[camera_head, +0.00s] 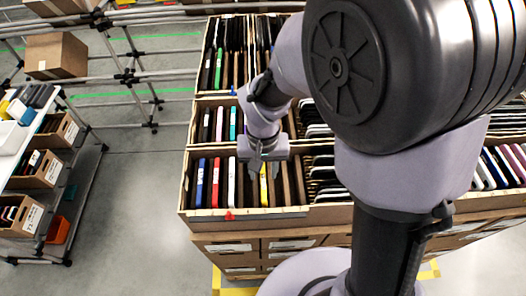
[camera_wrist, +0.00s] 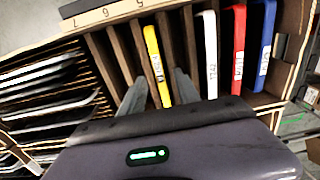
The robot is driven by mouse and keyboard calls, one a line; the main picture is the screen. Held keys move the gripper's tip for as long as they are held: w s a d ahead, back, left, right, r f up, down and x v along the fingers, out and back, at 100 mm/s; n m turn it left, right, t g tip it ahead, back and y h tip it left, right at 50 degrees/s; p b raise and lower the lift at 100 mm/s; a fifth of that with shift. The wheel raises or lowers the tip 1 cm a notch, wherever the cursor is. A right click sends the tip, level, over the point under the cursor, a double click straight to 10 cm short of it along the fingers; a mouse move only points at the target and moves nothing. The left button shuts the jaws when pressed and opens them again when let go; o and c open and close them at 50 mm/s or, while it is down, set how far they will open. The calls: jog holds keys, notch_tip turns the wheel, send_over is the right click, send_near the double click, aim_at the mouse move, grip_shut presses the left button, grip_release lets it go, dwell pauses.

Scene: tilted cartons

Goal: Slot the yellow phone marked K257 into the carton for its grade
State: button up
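The yellow phone (camera_head: 264,187) stands on edge in a slot of the front carton (camera_head: 250,216), between brown dividers. It also shows in the wrist view (camera_wrist: 154,58), with dark marks on its edge that are too small to read surely. My gripper (camera_head: 263,163) is above it, pointing down into the carton. In the wrist view its two fingers (camera_wrist: 160,90) are spread on either side of the yellow phone, with gaps visible. White (camera_wrist: 210,52), red (camera_wrist: 239,48) and blue (camera_wrist: 265,44) phones stand in the same carton, to the right in the wrist view.
More cartons with phones and dividers stand behind (camera_head: 207,122) and to the right, some partly hidden by my arm. A red marker (camera_head: 229,216) is on the front carton's face. A shelf cart (camera_head: 45,190) stands at left, with clear floor (camera_head: 130,200) between.

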notch_tip(320, 180, up, 15)
jog(key=p, duration=0.3)
jog(key=shift+r, duration=0.15)
notch_tip(320, 180, up, 7)
jog(key=p, duration=0.6)
jog(key=shift+s, duration=0.1)
